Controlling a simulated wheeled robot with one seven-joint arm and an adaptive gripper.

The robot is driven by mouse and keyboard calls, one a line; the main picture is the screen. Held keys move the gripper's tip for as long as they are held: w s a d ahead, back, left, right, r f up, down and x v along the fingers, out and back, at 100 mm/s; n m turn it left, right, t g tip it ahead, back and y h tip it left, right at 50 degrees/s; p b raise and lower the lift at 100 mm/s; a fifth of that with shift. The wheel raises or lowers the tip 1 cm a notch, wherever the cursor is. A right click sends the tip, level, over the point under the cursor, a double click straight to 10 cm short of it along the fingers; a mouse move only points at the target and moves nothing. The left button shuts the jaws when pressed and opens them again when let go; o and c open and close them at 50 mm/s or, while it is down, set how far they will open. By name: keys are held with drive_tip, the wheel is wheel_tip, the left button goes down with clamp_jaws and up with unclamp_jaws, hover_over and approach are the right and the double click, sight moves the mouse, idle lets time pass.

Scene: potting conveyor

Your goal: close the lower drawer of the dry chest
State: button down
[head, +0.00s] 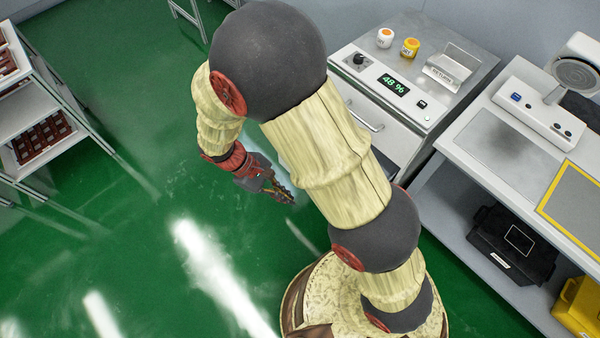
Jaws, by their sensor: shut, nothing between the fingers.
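The dry chest (431,100) stands at the upper right, a pale cabinet with a dial and a green 48 % display on top. Its upper drawer front with a bar handle (366,117) faces my arm and looks shut. Below it, a dark area with a pale edge shows beside my arm; it may be the lower drawer (399,166) standing out, but my arm hides most of it and I cannot tell how far. My gripper (286,196) is shut and empty over the green floor, left of the chest and apart from it.
Two small jars (385,38) (410,48) and a labelled holder (447,72) sit on the chest. A bench (468,172) with a black case (512,245) and yellow bin (580,308) below stands at right. A shelf rack (30,115) stands at left. The floor between is clear.

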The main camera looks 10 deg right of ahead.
wheel_tip(320, 180, down, 25)
drive_tip(key=w+n+t+h, duration=0.3)
drive_tip(key=n+t+h, duration=0.4)
drive_tip(key=n+h, duration=0.3)
drive_tip(key=w+a+r+n+t, duration=0.25)
drive_tip(key=w+n+t, duration=0.2)
drive_tip(key=w, duration=0.35)
drive_tip(key=w+b+x, duration=0.1)
drive_tip(key=b+x, duration=0.1)
drive_tip(key=x, duration=1.1)
drive_tip(key=shift+a+f+m+t+y, duration=0.3)
drive_tip(key=shift+a+m+t, duration=0.05)
drive_tip(key=shift+w, duration=0.15)
